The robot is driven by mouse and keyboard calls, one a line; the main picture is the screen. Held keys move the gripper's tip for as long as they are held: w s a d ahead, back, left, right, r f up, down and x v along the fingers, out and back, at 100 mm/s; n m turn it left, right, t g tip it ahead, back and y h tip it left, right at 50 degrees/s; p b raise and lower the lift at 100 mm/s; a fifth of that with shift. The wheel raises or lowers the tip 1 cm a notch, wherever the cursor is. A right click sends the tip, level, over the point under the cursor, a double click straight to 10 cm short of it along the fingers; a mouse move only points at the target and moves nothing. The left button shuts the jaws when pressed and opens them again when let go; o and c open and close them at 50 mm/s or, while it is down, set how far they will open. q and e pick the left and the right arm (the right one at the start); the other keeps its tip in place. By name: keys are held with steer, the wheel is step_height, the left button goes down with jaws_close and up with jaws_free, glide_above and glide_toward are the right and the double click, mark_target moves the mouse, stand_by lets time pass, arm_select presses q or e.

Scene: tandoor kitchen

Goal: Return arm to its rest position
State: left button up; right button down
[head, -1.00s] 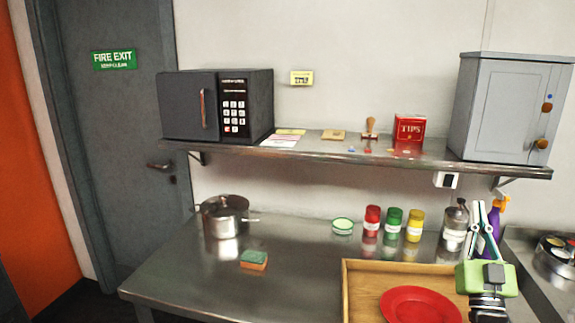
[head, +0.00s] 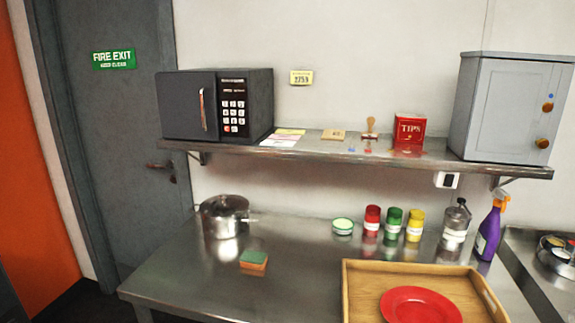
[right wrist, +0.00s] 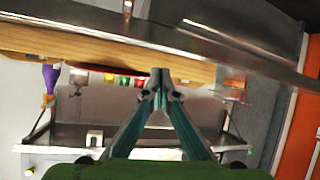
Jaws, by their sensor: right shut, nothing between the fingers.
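My right gripper (right wrist: 160,80) shows in the right wrist view with its two teal fingers meeting at the tips, shut and empty. That view is upside down, with the wooden tray's side (right wrist: 90,48) and the steel counter's edge (right wrist: 240,60) beyond the fingertips. No gripper shows in the head view now. My left gripper is in no view.
A wooden tray (head: 365,280) with a red plate (head: 420,305) sits on the steel counter (head: 190,285). A pot (head: 224,218), sponge (head: 254,260), several jars and a purple spray bottle (head: 488,235) stand there. The counter's left front is clear.

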steer(key=s+a+f+g, duration=0.2)
steer(key=s+f+g, duration=0.1)
steer(key=s, duration=0.5)
steer(key=s+a+f+n+g, duration=0.1)
steer(key=s+a+f+g, duration=0.15)
steer(key=s, duration=0.55)
steer(key=s+a+f+g, duration=0.1)
steer(key=s+f+g, duration=0.2)
steer(key=s, duration=0.5)
step_height(320, 180, down, 32)
steer(key=s+r+g+b, duration=0.1)
steer(key=s+g+b, duration=0.15)
steer(key=b, duration=0.35)
steer(key=s+d+f+b, duration=0.2)
steer(key=s+f+b, duration=0.2)
steer(key=s+f, duration=1.3)
step_height(320, 180, down, 4)
steer(key=shift+s+d+f, duration=0.1)
steer(key=shift+s+d, duration=0.05)
steer(key=shift+d, duration=0.2)
